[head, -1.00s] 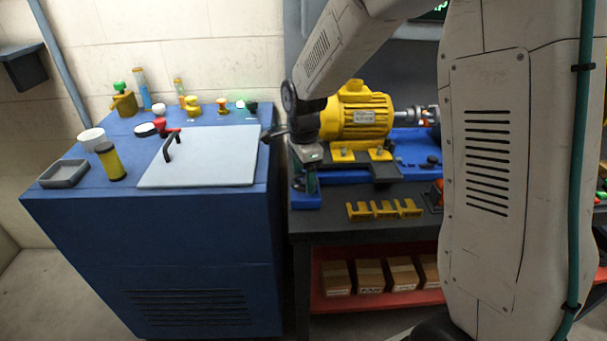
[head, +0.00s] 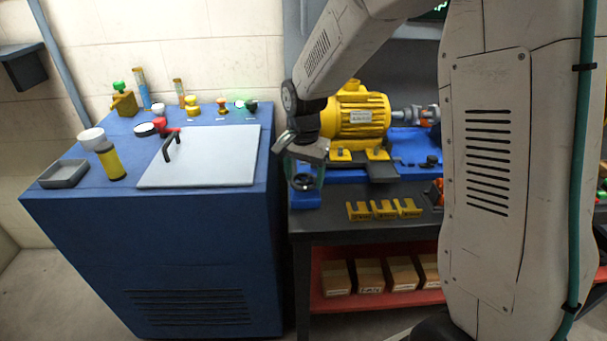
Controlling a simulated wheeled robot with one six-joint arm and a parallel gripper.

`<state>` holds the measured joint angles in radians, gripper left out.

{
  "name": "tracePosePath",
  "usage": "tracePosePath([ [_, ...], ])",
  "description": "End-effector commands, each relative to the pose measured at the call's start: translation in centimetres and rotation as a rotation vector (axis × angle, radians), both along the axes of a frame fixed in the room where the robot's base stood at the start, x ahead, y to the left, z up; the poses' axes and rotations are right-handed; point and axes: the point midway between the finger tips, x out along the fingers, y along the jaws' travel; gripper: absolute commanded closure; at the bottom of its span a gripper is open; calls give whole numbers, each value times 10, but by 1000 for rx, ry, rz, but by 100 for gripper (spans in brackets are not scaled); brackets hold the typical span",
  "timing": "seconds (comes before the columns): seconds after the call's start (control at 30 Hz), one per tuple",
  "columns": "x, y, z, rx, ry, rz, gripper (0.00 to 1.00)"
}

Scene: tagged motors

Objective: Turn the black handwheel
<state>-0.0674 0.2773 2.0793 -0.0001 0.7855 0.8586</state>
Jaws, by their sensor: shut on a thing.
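The black handwheel (head: 303,183) shows as a small dark round shape above the blue block at the left end of the motor bench. My gripper (head: 304,178) points down over it and is shut on it. The fingers and wrist hide much of the wheel, so its rim and the exact grip are hard to make out.
A yellow motor (head: 357,116) on a blue base stands just right of my gripper. Yellow slotted pieces (head: 384,209) lie at the bench's front. A blue cabinet (head: 205,240) with a pale lid (head: 215,157), black handle and several knobs stands close on the left.

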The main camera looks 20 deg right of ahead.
Motion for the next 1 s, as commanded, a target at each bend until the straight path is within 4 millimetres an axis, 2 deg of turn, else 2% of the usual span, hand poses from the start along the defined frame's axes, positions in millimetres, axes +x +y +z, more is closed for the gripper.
tracePosePath([
  [1.0, 1, -2, 1, -1, -4, 962, 55],
])
